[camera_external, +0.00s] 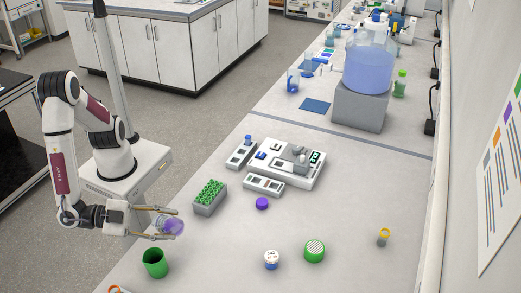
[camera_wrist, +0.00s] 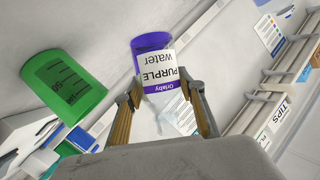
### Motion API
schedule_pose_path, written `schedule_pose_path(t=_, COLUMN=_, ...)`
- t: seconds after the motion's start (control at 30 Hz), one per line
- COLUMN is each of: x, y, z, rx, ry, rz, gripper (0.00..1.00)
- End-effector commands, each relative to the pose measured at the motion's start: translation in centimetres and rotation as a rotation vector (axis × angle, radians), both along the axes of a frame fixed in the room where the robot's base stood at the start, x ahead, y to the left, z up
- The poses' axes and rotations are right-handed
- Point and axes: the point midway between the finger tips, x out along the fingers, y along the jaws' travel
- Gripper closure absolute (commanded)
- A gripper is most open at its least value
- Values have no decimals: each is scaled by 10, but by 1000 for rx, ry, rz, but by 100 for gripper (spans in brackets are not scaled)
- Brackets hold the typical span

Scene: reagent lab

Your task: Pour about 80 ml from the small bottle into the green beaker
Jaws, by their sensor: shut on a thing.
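The small bottle (camera_external: 172,227) holds purple liquid and is between the fingers of my gripper (camera_external: 177,222), above the bench. My gripper is shut on it. In the wrist view the bottle (camera_wrist: 156,70) shows a white label reading "PURPLE water", upside down in the picture, and purple at its far end. The bottle looks tilted; its mouth is not clear. The green beaker (camera_external: 155,263) stands upright on the bench, below and slightly left of the bottle in the external view. In the wrist view the beaker (camera_wrist: 65,88) is left of the bottle, apart from it.
A green tube rack (camera_external: 209,198) stands just right of my gripper. A purple cap (camera_external: 262,203), a small white-and-blue container (camera_external: 271,260) and a green striped lid (camera_external: 314,251) lie on the bench. A white device (camera_external: 285,163) stands farther back. The front right is mostly clear.

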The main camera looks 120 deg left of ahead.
Motion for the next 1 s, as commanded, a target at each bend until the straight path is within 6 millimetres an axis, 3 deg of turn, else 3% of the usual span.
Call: schedule_pose_path(t=1.0, x=-1, y=16, z=-37, rx=-396, ry=-19, rz=-2, gripper=87)
